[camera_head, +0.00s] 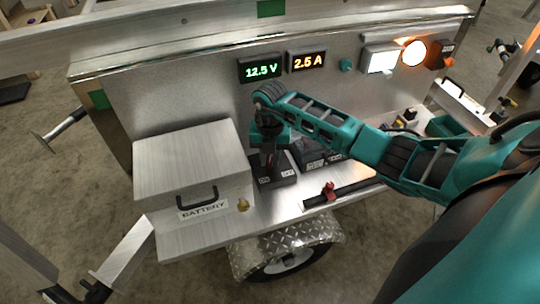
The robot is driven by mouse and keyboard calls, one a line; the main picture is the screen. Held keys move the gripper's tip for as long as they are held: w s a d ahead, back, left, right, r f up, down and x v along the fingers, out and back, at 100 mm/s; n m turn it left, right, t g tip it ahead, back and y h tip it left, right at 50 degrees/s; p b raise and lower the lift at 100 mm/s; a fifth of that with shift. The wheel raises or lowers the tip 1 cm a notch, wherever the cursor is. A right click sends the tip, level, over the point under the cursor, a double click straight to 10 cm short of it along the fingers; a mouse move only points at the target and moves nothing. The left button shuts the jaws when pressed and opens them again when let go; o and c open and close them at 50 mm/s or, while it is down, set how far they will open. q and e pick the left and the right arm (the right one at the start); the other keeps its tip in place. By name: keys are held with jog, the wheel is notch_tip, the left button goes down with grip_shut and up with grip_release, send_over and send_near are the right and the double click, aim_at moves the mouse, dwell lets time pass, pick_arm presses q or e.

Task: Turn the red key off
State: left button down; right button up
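My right gripper (268,158) comes in from the right and points down over a small dark switch box (274,181) with white labels on the trailer's shelf. Its dark fingers are at the top of this box. The red key is not clearly visible; the fingers cover the spot on the box where a key could sit. I cannot tell whether the fingers are open or closed on something. The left gripper is not in view. The panel displays read 12.5 V (262,68) and 2.5 A (306,61), both lit.
A metal battery box (190,160) with a black handle stands left of the gripper. A black bar with a red clamp-like part (329,190) lies at the shelf's front right. A second dark labelled box (309,155) sits behind. White and orange lamps (413,53) glow on the panel.

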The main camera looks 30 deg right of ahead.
grip_shut()
jog(key=n, duration=0.2)
jog(key=n+b, duration=0.1)
jog(key=n, duration=0.1)
jog(key=shift+s+d, duration=0.1)
jog(key=shift+d, duration=0.3)
jog(key=n, duration=0.1)
jog(key=n+b, duration=0.1)
jog(key=n, duration=0.2)
jog(key=shift+d, duration=0.25)
jog(key=n, duration=0.1)
jog(key=n+b, duration=0.1)
jog(key=n, duration=0.1)
jog(key=n+b, duration=0.1)
jog(key=n, duration=0.1)
jog(key=shift+d, duration=0.3)
jog(key=shift+n, duration=0.3)
jog(key=shift+b, duration=0.3)
jog(key=shift+r, duration=0.1)
